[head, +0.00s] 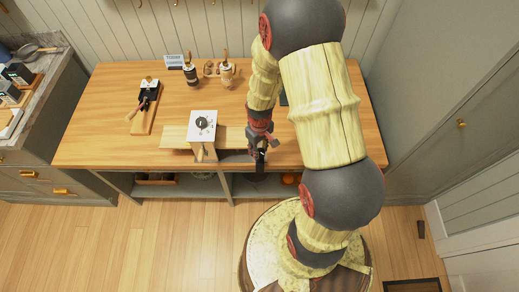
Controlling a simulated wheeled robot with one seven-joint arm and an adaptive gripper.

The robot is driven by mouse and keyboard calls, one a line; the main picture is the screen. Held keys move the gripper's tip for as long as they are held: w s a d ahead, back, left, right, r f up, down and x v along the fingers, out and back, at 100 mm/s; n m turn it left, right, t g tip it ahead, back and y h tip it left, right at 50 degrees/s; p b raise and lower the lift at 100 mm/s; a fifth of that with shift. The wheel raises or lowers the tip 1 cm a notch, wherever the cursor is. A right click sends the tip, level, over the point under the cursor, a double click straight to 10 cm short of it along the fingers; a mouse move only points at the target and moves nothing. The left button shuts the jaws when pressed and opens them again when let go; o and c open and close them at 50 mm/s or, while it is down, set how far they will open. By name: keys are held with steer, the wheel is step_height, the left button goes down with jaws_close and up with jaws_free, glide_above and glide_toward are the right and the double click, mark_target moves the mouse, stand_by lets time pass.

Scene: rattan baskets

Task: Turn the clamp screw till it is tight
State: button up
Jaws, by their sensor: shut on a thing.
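My gripper (260,152) reaches down to the front edge of the wooden worktop (330,146), right of the middle. It is shut on a small dark thing at that edge, which I take to be the clamp screw. The fingers and arm hide most of the clamp, so its jaw and how tight it sits cannot be made out. A pale wooden board (176,138) lies along the front of the worktop, just left of my gripper. A white square block with a round dial (202,125) stands at this board.
A wooden tray with a dark tool (148,101) lies at the left. Two jars with utensils (190,75) and a small sign (174,61) stand at the back. An open shelf (200,186) runs below. The worktop between tray and block is clear.

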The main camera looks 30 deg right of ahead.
mark_target(260, 151)
steer(key=o, duration=1.1)
steer(key=shift+o, duration=0.2)
step_height(260, 151, up, 12)
